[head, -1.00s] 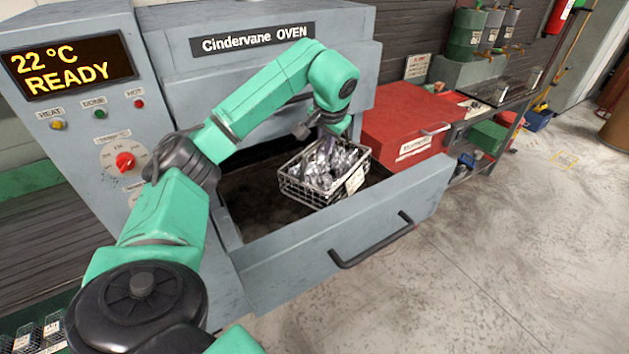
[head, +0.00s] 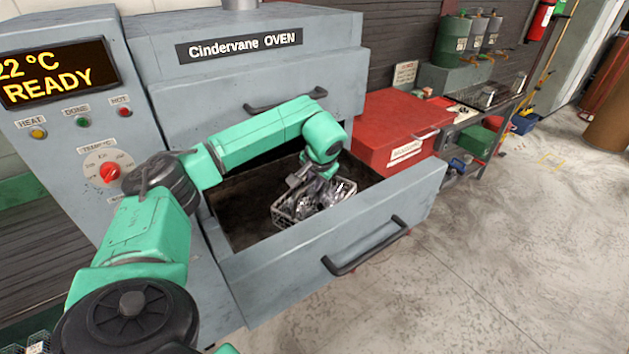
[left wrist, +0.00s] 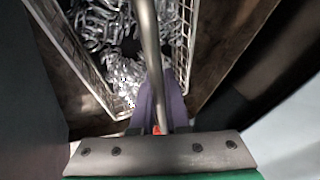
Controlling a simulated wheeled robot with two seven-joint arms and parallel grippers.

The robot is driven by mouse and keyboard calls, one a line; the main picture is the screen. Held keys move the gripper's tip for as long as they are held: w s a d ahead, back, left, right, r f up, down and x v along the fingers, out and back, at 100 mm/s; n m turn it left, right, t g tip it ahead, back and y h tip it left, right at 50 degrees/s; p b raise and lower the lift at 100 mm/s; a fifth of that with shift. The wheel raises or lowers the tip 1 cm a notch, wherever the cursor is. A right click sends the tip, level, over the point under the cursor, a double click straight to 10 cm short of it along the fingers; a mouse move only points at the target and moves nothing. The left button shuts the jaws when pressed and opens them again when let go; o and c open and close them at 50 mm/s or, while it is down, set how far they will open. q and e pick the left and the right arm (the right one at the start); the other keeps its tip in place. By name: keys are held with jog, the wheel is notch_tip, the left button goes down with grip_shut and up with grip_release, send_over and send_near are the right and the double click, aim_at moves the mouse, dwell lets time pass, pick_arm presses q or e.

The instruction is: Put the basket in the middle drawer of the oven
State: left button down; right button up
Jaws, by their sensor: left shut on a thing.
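The wire basket (head: 284,211) holds shiny metal springs and sits low inside the open oven drawer (head: 330,232). The drawer's front wall hides its lower edge, so I cannot tell whether it touches the floor. My left gripper (head: 318,184) reaches down over the drawer and is shut on the basket's handle. In the left wrist view the handle bar (left wrist: 150,45) runs to the fingers (left wrist: 158,105), with the basket's wire wall (left wrist: 84,52) and springs around it. The oven (head: 255,22) has a closed compartment with a handle above the open drawer. My right gripper is not in view.
A red chest (head: 385,130) stands close to the drawer's right side. The oven's control panel (head: 70,110) reads 22 °C READY. The drawer floor (head: 238,205) is bare left of the basket. Open concrete floor (head: 500,270) lies to the right.

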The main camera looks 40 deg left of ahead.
pick_arm(q)
jog(key=c, duration=1.3)
grip_release()
jog(key=shift+f, duration=0.1)
jog(key=o, duration=0.4)
jog(key=b+v, duration=0.2)
jog(key=v, duration=1)
jog(key=shift+s, duration=0.1)
jog(key=shift+d, duration=0.1)
